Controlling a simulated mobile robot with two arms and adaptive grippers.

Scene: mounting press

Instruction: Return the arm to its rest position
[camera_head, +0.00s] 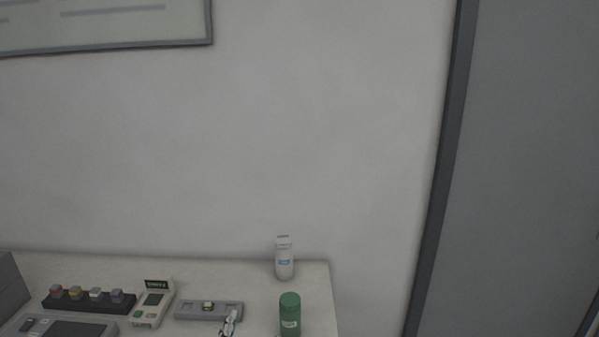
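Neither of my arms shows clearly in the head view. A small pale and dark piece (230,322) stands at the bottom edge, in front of a grey tray. It is cut off by the frame, and I cannot tell what it is. The worktable (260,291) fills the lower left, with its right end near the middle of the picture.
A grey tray (184,311), a small device with a display (152,303) and a dark rack (88,303) with coloured pieces lie further left. A grey door panel (530,150) is at right.

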